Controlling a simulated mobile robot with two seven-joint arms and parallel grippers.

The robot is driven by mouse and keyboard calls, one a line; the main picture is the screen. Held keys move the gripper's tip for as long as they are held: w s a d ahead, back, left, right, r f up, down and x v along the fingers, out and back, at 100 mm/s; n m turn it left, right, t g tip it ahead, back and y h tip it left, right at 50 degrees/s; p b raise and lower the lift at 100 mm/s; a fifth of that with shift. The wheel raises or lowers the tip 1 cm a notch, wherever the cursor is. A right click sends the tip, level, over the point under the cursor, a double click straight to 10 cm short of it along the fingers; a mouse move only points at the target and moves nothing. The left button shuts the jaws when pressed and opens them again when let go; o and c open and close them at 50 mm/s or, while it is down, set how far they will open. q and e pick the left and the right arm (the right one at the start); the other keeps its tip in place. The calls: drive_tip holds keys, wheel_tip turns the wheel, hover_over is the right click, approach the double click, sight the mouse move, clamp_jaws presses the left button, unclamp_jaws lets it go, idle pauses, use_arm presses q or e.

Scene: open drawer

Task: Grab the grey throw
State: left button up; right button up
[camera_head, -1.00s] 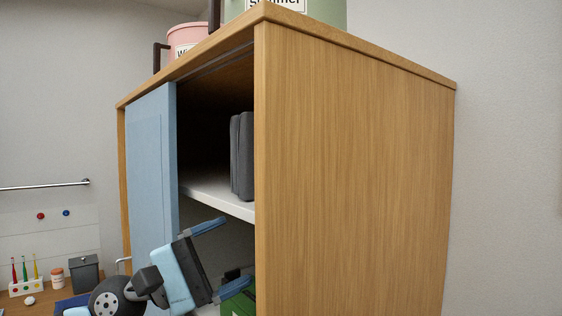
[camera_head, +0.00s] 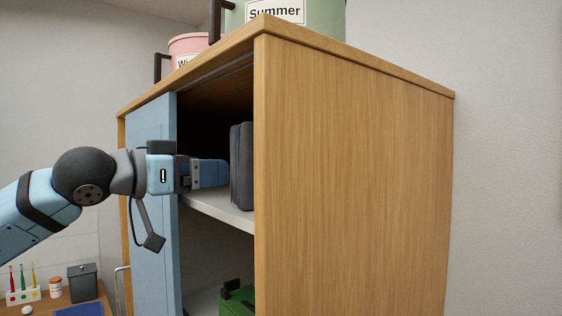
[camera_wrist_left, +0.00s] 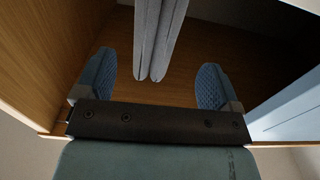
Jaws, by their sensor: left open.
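The grey throw (camera_head: 242,165) stands folded and upright on the white upper shelf of the cabinet, close to the right side wall. In the left wrist view the throw (camera_wrist_left: 157,40) hangs in the picture as two grey folds, ahead of and between the fingers. My left gripper (camera_head: 222,173) reaches into the cabinet opening at shelf height, just left of the throw. In the left wrist view the gripper (camera_wrist_left: 154,85) is open, with a finger on each side of the throw's near edge. Whether anything touches cannot be told. My right gripper is not in view.
A blue sliding door (camera_head: 150,240) covers the cabinet's left part. The wooden side wall (camera_head: 350,180) bounds the right. A green box (camera_head: 238,300) sits on the lower shelf. Pink (camera_head: 188,44) and green (camera_head: 320,16) bins stand on top.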

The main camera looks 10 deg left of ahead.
sight(233, 168)
use_arm(q)
drive_tip(key=x, duration=0.3)
drive_tip(key=shift+w+d+p, duration=0.2)
drive_tip(key=shift+d+p, duration=0.1)
drive_tip(key=shift+w+d+p, duration=0.35)
drive_tip(key=shift+d+p, duration=0.05)
drive_tip(key=shift+p, duration=0.05)
drive_tip(key=p+x, duration=0.1)
drive_tip(key=x, duration=0.2)
drive_tip(key=shift+w+d+f, duration=0.15)
drive_tip(key=shift+w+d, duration=0.05)
drive_tip(key=shift+d, duration=0.15)
drive_tip(key=shift+w+d+f, duration=0.1)
drive_tip(key=shift+w+d, duration=0.1)
drive_tip(key=shift+s+a, duration=0.1)
drive_tip(key=shift+c, duration=0.7)
drive_tip(key=c, duration=1.4)
